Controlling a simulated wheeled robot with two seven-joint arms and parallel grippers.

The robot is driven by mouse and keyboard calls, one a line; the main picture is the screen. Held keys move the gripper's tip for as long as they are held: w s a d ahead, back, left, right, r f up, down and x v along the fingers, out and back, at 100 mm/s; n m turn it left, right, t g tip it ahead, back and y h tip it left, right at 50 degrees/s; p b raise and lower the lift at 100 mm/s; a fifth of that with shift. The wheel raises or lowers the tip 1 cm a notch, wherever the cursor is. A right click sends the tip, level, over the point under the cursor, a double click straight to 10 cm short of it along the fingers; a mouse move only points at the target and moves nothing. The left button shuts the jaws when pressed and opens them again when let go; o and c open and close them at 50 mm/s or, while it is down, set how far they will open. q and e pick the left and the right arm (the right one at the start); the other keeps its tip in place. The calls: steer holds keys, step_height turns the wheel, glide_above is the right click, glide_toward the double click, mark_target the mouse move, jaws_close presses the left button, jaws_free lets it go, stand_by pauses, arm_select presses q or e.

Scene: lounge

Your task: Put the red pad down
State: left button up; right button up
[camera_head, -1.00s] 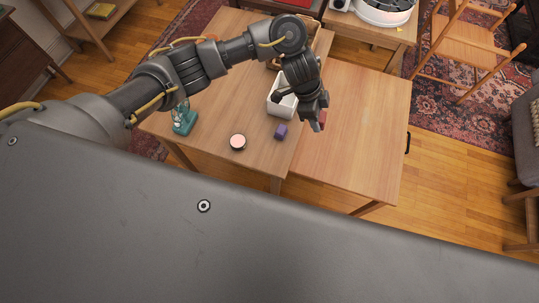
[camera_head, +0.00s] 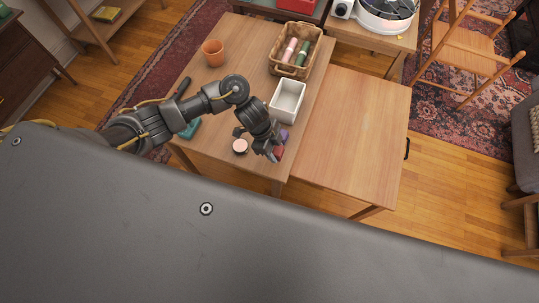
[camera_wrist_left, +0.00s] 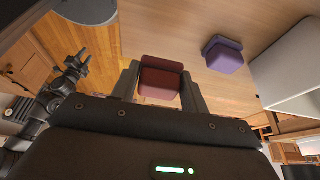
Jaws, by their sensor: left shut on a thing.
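The red pad (camera_head: 279,151) is between the fingers of my left gripper (camera_head: 275,155), near the front right corner of the left wooden table (camera_head: 240,60). In the left wrist view the red pad (camera_wrist_left: 161,78) sits between the two fingers of my left gripper (camera_wrist_left: 162,88), which is shut on it. Whether the pad touches the tabletop is not clear. A dark arm at the left of the left wrist view seems to be my right one, with its gripper (camera_wrist_left: 78,66) small and unclear.
A purple pad (camera_head: 285,134) lies close behind the red pad. A round pink-topped tin (camera_head: 240,146) is to the left, and a white box (camera_head: 288,100) behind. A basket with bottles (camera_head: 296,72) and an orange pot (camera_head: 213,53) stand farther back. The right table (camera_head: 355,135) is bare.

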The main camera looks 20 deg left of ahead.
arm_select(q)
steer(key=shift+s+a+f, duration=0.3)
steer(key=shift+a+f, duration=0.25)
steer(key=shift+f, duration=0.25)
steer(key=shift+s+a+f, duration=0.1)
steer(key=shift+a+f, duration=0.05)
steer(key=shift+f, duration=0.8)
steer(key=shift+a+f, duration=0.15)
steer(key=shift+f, duration=0.75)
arm_select(e)
steer(key=shift+w+d+r, duration=0.1)
steer(key=shift+d, duration=0.25)
arm_select(q)
steer(key=shift+f, duration=0.15)
